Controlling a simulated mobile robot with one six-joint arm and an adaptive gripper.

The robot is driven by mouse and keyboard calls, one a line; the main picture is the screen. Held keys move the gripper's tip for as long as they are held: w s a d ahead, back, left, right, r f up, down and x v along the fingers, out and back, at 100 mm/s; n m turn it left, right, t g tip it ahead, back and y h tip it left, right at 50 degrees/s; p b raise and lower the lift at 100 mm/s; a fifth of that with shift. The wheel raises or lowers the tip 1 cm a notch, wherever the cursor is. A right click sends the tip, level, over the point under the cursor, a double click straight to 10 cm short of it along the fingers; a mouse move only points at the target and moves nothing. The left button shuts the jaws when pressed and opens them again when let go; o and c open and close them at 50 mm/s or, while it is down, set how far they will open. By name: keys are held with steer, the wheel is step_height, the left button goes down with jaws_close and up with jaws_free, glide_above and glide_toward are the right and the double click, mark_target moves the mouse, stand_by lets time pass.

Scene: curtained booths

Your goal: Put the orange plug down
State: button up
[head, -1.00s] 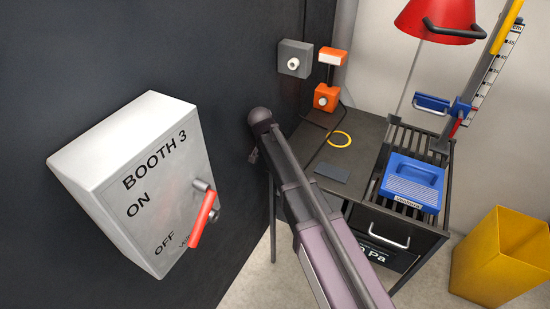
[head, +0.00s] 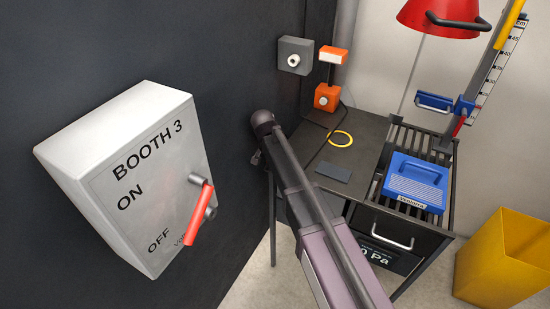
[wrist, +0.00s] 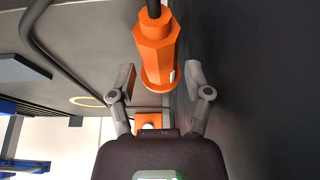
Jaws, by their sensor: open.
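The orange plug (wrist: 156,48) is a faceted orange body with a black cable at its top end in the wrist view. My gripper (wrist: 161,76) is open, its two fingers spread on either side of the plug's lower end, with gaps visible. I cannot tell whether the plug rests on a surface. In the head view my arm crosses the middle, and neither the fingers nor the plug can be made out.
A dark table (head: 364,125) holds an orange box with a white button (head: 327,97), a yellow ring (head: 340,139) and a dark flat pad (head: 334,172). A blue case (head: 415,182) lies on a slatted rack. A white BOOTH 3 switch box (head: 130,170) with a red lever is at left. A yellow bin (head: 497,262) stands right.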

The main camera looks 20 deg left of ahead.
steer(key=shift+b+x, duration=0.55)
steer(key=shift+x, duration=0.35)
jaws_close()
